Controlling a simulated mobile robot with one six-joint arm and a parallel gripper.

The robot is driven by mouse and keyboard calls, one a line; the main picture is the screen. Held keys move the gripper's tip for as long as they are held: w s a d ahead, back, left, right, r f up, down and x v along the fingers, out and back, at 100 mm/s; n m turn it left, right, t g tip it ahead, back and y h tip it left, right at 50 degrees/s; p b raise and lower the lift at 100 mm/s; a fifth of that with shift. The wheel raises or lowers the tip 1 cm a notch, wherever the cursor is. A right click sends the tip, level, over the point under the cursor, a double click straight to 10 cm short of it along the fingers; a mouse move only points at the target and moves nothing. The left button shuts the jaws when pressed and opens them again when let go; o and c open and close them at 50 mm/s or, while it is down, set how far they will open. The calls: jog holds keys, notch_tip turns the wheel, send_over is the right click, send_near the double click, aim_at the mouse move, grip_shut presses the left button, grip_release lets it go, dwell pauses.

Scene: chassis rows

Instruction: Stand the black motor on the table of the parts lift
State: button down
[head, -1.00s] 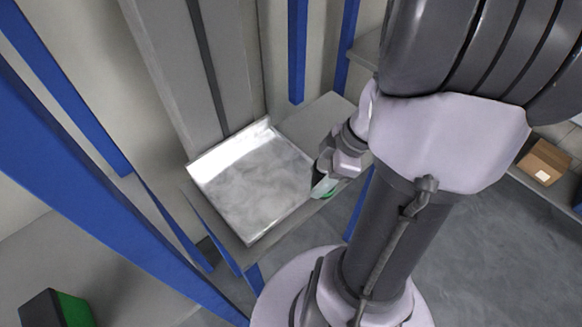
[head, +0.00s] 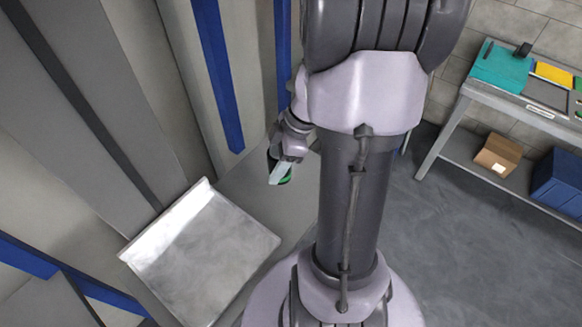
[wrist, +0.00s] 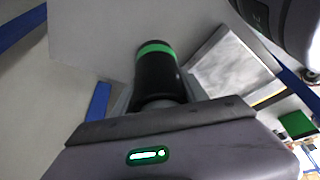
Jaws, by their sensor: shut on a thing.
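The black motor (wrist: 155,75) with a green band shows in the wrist view, between the two fingers of my gripper (wrist: 158,98). My gripper is shut on it. The table of the parts lift, a silvery plate with a raised back edge (head: 215,255), is at lower left. It also shows in the wrist view (wrist: 232,65). The gripper is beyond the plate's upper right side, apart from it in the picture.
A grey surface (head: 240,185) lies beside the plate, under my gripper. Blue posts (head: 218,80) and a grey column (head: 90,90) stand behind. A workbench (head: 510,100) with coloured trays and a cardboard box (head: 497,154) on its shelf are at right. The floor between is clear.

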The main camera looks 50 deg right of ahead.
jog(key=f+b, duration=0.2)
jog(key=f, duration=0.7)
jog(key=shift+a+b, duration=0.2)
jog(key=shift+b, duration=0.2)
jog(key=shift+f+b, duration=0.15)
jog(key=shift+b, duration=0.15)
jog(key=c, duration=0.6)
grip_release()
jog(key=shift+s, duration=0.1)
